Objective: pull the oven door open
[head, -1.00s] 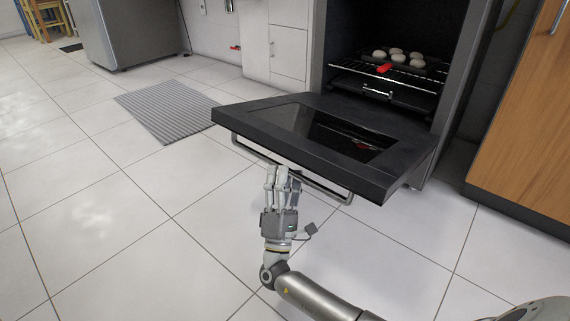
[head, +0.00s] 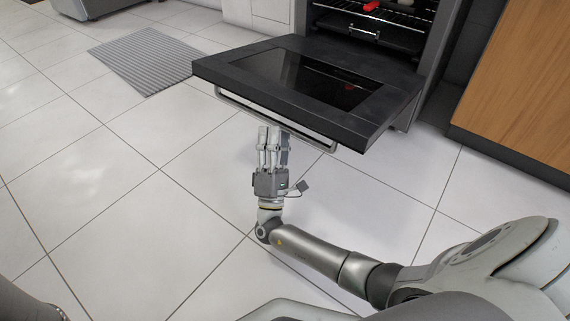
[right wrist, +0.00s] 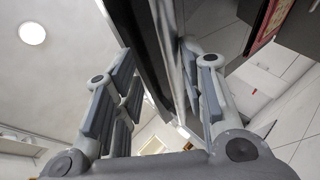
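The black oven door (head: 225,74) hangs folded far down, close to level, in front of the oven in the head view. Its grey bar handle (head: 235,101) runs along the front edge. My right gripper (head: 272,133) is just in front of and below the handle, fingers pointing at the door. In the right wrist view its fingers (right wrist: 163,85) are spread apart, with the dark door edge and a light bar between them, the bar close to the right finger. I cannot tell whether they touch. My left gripper is not in view.
The oven cavity (head: 375,32) holds a rack with a red item (head: 371,6). A wooden cabinet (head: 520,85) stands at the right. A grey striped mat (head: 145,60) lies at the left. The tiled floor (head: 120,200) in front is clear.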

